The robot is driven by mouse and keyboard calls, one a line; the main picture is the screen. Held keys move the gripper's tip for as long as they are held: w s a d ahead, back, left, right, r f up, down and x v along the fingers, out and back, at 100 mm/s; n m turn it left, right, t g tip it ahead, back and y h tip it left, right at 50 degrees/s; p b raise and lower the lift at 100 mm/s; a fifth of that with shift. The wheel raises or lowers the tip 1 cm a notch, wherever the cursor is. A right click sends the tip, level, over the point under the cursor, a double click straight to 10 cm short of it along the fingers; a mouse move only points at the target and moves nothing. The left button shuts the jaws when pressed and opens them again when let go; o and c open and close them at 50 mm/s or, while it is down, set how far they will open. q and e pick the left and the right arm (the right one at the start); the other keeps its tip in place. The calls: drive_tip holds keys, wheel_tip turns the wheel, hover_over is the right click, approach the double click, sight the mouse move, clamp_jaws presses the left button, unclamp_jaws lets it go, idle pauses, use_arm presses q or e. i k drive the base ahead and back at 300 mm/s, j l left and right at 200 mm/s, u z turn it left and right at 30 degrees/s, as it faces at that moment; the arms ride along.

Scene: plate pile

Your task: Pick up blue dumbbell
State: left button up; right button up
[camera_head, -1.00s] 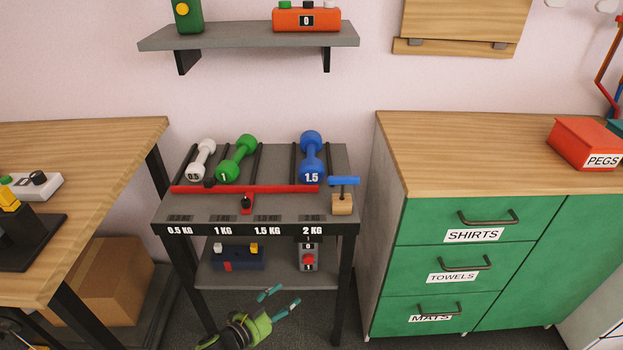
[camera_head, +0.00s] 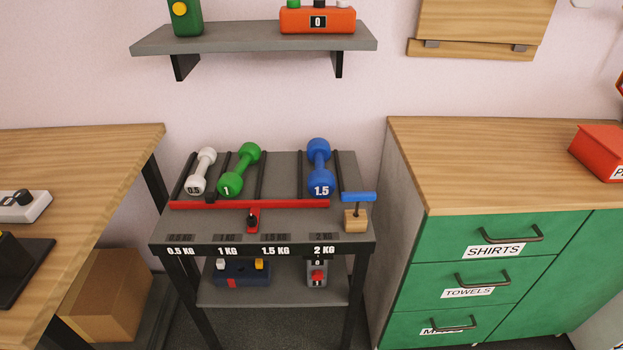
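The blue dumbbell (camera_head: 319,168), marked 1.5, lies lengthwise between dark rails on the right part of the grey rack table (camera_head: 290,226). Its near end is close to a red bar (camera_head: 250,204) that runs across the rack. A green dumbbell (camera_head: 239,170) marked 1 and a white dumbbell (camera_head: 201,171) marked 0.5 lie to its left. Neither of my grippers shows in the head view.
A wooden block with a blue handle (camera_head: 357,212) stands right of the blue dumbbell. A red lever (camera_head: 253,218) sits before the bar. A grey shelf (camera_head: 255,38) hangs above. A wooden table (camera_head: 75,190) and green drawer cabinet (camera_head: 480,165) flank the rack.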

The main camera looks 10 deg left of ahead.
sight(321, 182)
drive_tip(key=i+j, duration=0.6)
drive_tip(key=j, duration=0.2)
